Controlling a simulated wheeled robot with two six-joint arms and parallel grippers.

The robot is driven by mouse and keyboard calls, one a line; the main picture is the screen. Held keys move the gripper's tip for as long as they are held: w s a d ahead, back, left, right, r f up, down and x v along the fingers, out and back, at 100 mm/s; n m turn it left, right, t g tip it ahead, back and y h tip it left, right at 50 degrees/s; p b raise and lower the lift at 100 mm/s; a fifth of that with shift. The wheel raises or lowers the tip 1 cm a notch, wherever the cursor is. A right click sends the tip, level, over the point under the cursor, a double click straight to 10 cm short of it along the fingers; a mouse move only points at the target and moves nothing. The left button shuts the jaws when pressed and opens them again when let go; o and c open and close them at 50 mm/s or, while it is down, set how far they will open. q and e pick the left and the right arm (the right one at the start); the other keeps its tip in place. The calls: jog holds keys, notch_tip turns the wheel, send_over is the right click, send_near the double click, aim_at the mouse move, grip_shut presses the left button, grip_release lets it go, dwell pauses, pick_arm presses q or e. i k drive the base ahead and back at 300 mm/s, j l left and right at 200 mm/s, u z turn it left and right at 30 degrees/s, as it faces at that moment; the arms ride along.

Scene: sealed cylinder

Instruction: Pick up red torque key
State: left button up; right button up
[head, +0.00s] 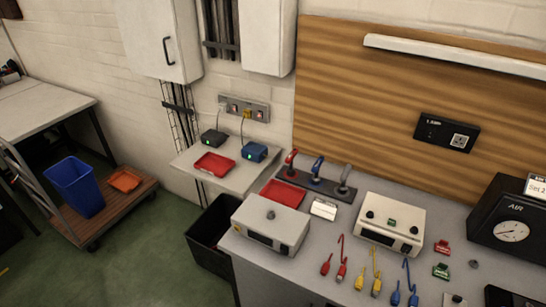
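A red-handled tool (291,158), which looks like the red torque key, stands upright at the left end of a dark rack (329,187) on the grey workbench. A blue-handled tool (318,164) and a grey-handled tool (344,176) stand to its right in the same rack. Their lower ends are hard to make out. Neither of my grippers shows in the head view.
A red tray (283,194) and a grey box device (271,223) lie in front of the rack. A white device (391,222) stands to the right. Red, yellow and blue cables (375,272) lie along the front. A black bin (211,237) stands left of the bench.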

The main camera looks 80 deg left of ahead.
aim_at(291, 171)
jog(key=k+u, duration=0.2)
jog(key=u, duration=0.35)
jog(key=j+u, duration=0.1)
jog(key=u, duration=0.75)
jog(key=k+j, duration=0.1)
jog(key=j, duration=0.4)
jog(key=k+j, duration=0.1)
jog(key=j, duration=0.35)
jog(key=k+j, duration=0.15)
jog(key=j, duration=0.35)
jog(key=k+j, duration=0.1)
jog(key=j, duration=0.35)
jog(key=i+j, duration=0.1)
jog(key=j, duration=0.2)
jog(key=i+j, duration=0.1)
jog(key=j, duration=0.25)
jog(key=i+j, duration=0.1)
jog(key=j, duration=0.2)
jog(key=k+l, duration=0.35)
jog(key=i+j+z, duration=0.1)
jog(key=z, duration=0.3)
jog(key=j+z, duration=0.1)
jog(key=z, duration=0.35)
jog(key=i+j+z, duration=0.1)
jog(key=z, duration=0.3)
jog(key=j+z, duration=0.2)
jog(key=z, duration=0.25)
